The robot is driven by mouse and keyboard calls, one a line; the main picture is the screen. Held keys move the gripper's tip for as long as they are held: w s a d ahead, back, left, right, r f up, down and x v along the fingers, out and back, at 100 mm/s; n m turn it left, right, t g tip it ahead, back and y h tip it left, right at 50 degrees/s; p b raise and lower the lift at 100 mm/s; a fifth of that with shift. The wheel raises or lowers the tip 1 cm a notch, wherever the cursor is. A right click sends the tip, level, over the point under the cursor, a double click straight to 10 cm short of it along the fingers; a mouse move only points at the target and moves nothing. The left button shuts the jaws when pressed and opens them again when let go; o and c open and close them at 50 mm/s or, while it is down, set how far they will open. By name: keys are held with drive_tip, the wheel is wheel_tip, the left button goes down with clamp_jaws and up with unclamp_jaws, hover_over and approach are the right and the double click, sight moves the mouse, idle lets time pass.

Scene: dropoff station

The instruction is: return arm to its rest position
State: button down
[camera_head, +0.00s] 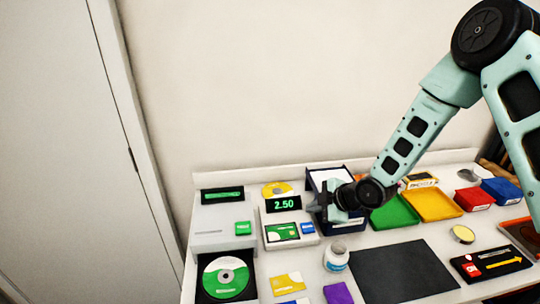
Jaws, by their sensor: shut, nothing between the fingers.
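My arm reaches in from the upper right of the head view, bent at the elbow and slanting down to the left. My gripper (318,205) is at its end, pointing left, just right of the scale's lit display reading 2.50 (284,204). The gripper is small and dark here; it is shut and holds nothing. It is in front of a dark blue box (314,178) with white contents, partly hiding it. I cannot tell whether it touches the box.
On the white table stand a white jar (336,257), a black mat (402,270), green (394,213) and yellow (431,205) trays, and a disc in an open drive tray (226,279). Red (473,199) and blue boxes stand at right. A wall rises behind; a door is at left.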

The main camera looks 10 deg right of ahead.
drive_tip(key=s+a+r+m+g+h+b, duration=0.1)
drive_tip(key=s+a+r+m+g+h, duration=0.1)
drive_tip(key=s+a+r, duration=0.4)
drive_tip(key=s+a+r+m+g+h+b, duration=0.1)
drive_tip(key=s+r+m+g+b, duration=0.15)
drive_tip(key=s, duration=0.55)
drive_tip(key=s+r+m+g+h, duration=0.1)
drive_tip(key=s+r+m, duration=0.1)
drive_tip(key=s, duration=0.7)
drive_tip(key=s+r+m+g+h, duration=0.1)
drive_tip(key=s+r+m, duration=0.2)
drive_tip(key=s, duration=0.6)
drive_tip(key=shift+s+r+h, duration=0.3)
drive_tip(key=shift+s+r, duration=0.05)
drive_tip(key=shift+r, duration=0.5)
